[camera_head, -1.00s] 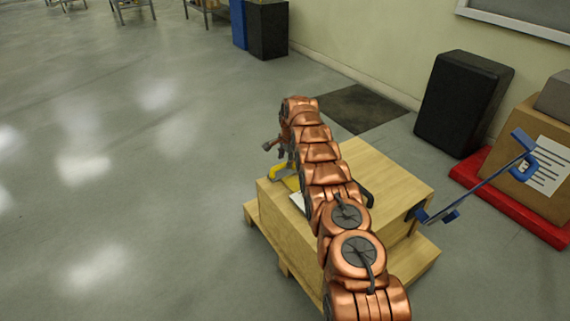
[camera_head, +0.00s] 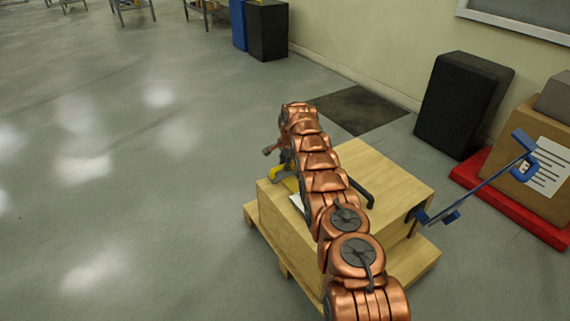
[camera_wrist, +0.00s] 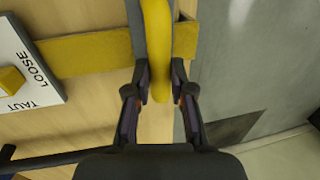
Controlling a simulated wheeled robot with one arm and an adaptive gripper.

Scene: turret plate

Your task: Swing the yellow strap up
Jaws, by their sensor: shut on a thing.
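The yellow strap (camera_wrist: 157,45) stands as a rounded yellow length between the fingers of my gripper (camera_wrist: 158,95) in the wrist view. The gripper is shut on it, with a finger on each side. A flat yellow band (camera_wrist: 85,52) runs crosswise over the wood behind it; whether the two join is hidden by the fingers. In the head view a bit of yellow (camera_head: 277,174) shows at the left end of the wooden box (camera_head: 385,180), beside the end of my arm. My copper arm covers much of the box and hides the fingers there.
A white placard (camera_wrist: 32,62) reading LOOSE and TAUT, with a yellow block on it, lies left of the fingers. The floor at left is clear.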

